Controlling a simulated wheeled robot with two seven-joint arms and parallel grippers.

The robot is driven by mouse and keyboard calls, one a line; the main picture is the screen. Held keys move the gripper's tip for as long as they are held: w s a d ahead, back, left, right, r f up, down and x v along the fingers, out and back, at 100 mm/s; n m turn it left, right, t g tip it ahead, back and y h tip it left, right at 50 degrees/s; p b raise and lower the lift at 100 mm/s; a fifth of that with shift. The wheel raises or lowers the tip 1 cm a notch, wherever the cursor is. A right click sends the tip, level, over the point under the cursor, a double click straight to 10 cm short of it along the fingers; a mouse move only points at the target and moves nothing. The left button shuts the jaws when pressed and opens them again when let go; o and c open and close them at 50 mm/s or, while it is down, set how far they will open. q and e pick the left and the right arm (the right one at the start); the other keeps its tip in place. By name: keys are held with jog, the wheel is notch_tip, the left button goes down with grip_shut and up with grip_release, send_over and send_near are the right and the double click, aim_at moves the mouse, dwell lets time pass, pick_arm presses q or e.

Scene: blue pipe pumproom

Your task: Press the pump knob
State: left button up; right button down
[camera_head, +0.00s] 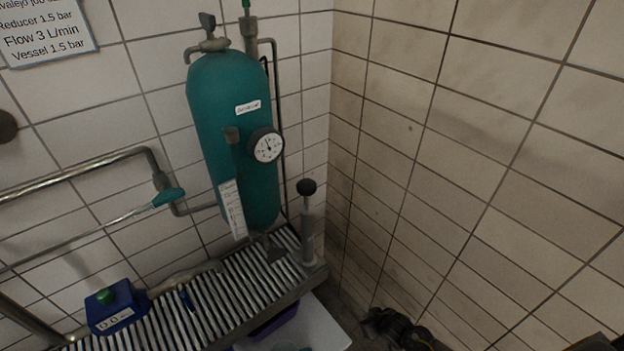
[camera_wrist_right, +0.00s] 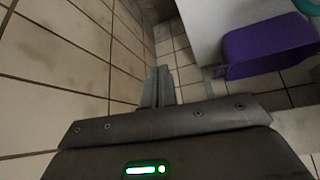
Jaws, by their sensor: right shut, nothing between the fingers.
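The pump knob (camera_head: 306,187) is a black ball on a thin rod. It stands on top of an upright grey pump cylinder (camera_head: 309,235) at the right end of the slatted shelf, near the corner. My right gripper (camera_head: 385,320) is at the bottom of the head view, dark, below and to the right of the pump and apart from it. In the right wrist view the fingers (camera_wrist_right: 158,88) are together and empty, pointing towards the tiled wall and floor. The knob is not in the right wrist view. My left gripper is not in view.
A teal vessel (camera_head: 232,140) with a gauge (camera_head: 266,146) stands left of the pump. A blue box with a green button (camera_head: 104,296) sits at the left of the slatted shelf (camera_head: 225,300). A purple bin (camera_wrist_right: 268,47) is low down. The tiled right wall (camera_head: 450,160) is bare.

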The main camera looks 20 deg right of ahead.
jog(key=w+a+r+t+y, duration=0.15)
jog(key=w+r, duration=0.35)
jog(key=r, duration=0.5)
jog(key=w+a+r+n+t+p, duration=0.15)
jog(key=w+r, duration=0.35)
jog(key=r, duration=0.5)
jog(key=w+a+r+m+t, duration=0.15)
jog(key=w+r, duration=0.35)
jog(key=r, duration=0.5)
jog(key=s+a+r+n+t+y, duration=0.1)
jog(key=s+a+r, duration=0.1)
jog(key=r, duration=0.6)
jog(key=s+a+r+n+y, duration=0.1)
jog(key=s+a+r, duration=0.1)
jog(key=r, duration=0.6)
jog(key=s+a+r+t+y, duration=0.1)
jog(key=s+a+r, duration=0.1)
jog(key=r, duration=0.7)
jog(key=shift+s+a+n+t+p, duration=0.25)
jog(key=shift+s+n+t+p, duration=0.15)
jog(key=shift+s, duration=0.2)
send_over(312, 189)
notch_tip(312, 189, down, 2)
jog(key=shift+w+a+f+b, duration=0.1)
jog(key=shift+f+b, duration=0.15)
jog(key=shift+b, duration=0.05)
notch_tip(312, 189, down, 3)
jog(key=shift+r+b, duration=0.2)
jog(key=shift+b, duration=0.1)
jog(key=shift+f, duration=0.7)
